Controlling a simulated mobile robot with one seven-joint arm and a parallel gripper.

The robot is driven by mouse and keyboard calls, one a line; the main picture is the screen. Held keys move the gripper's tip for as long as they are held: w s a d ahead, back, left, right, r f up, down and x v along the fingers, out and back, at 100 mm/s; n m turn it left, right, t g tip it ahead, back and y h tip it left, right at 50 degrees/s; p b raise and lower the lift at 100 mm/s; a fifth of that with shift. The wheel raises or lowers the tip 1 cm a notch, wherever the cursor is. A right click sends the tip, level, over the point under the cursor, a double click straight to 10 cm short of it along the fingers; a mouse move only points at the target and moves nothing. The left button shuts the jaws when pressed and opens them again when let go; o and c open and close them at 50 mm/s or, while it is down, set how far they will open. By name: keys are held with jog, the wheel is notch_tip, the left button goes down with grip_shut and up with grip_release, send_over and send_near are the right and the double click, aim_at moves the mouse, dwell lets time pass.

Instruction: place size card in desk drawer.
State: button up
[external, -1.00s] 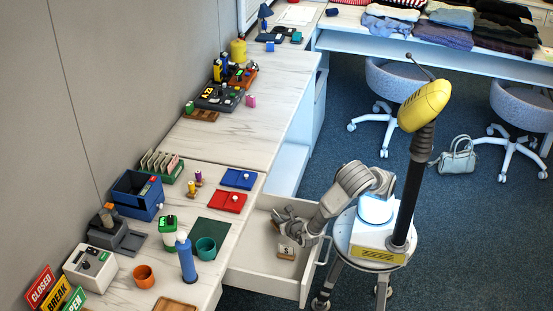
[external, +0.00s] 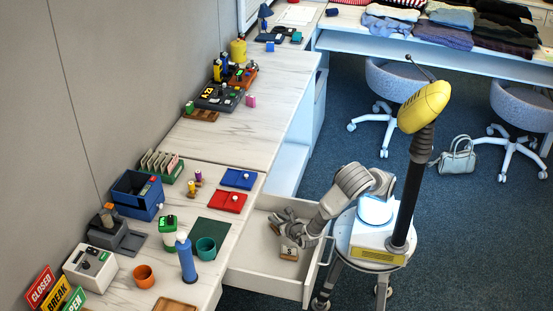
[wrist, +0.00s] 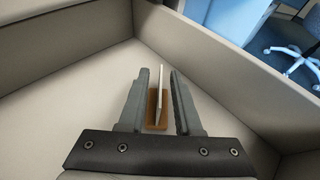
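The size card (external: 289,253), a small white card marked S on a brown wooden base, stands inside the open desk drawer (external: 263,279). In the wrist view the card (wrist: 159,95) is seen edge-on and rises from its base near a corner of the drawer. My gripper (external: 292,238) reaches down into the drawer. In the wrist view its two fingers (wrist: 160,80) are apart, one on each side of the card, with a visible gap at least on the right side. The fingers partly hide the card in the external view.
The drawer's walls (wrist: 75,35) rise close around my gripper. The drawer floor is otherwise bare. Above it, the desktop (external: 225,226) holds a teal cup (external: 206,249), a blue bottle (external: 187,262) and a red tray (external: 228,202).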

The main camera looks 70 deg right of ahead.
jog(key=p+v, duration=0.1)
jog(key=v, duration=0.2)
jog(key=p+v, duration=0.2)
jog(key=v, duration=0.1)
jog(key=shift+a+r, duration=0.1)
jog(key=shift+r, duration=0.4)
jog(key=shift+s+a+r, duration=0.15)
jog(key=shift+s+a, duration=0.25)
jog(key=shift+s, duration=0.1)
jog(key=s+d+r+m+g+y, duration=0.1)
jog(key=s+d+r+m+y, duration=0.1)
jog(key=r+m, duration=0.6)
jog(key=s+d+r+m+g+y, duration=0.1)
jog(key=s+d+r+m+y, duration=0.2)
jog(key=d+r+m, duration=0.4)
jog(key=s+d+r+m+g+y, duration=0.1)
jog(key=s+d+r+m+y, duration=0.2)
jog(key=r+m, duration=0.5)
jog(key=shift+d+r+m+g+y, duration=0.35)
jog(key=shift+d+m+y, duration=0.45)
jog(key=shift+m, duration=1.2)
jog(key=shift+d+f, duration=0.1)
notch_tip(320, 180, down, 5)
jog(key=b, duration=0.5)
jog(key=shift+w+f, duration=0.1)
jog(key=shift+f, duration=0.05)
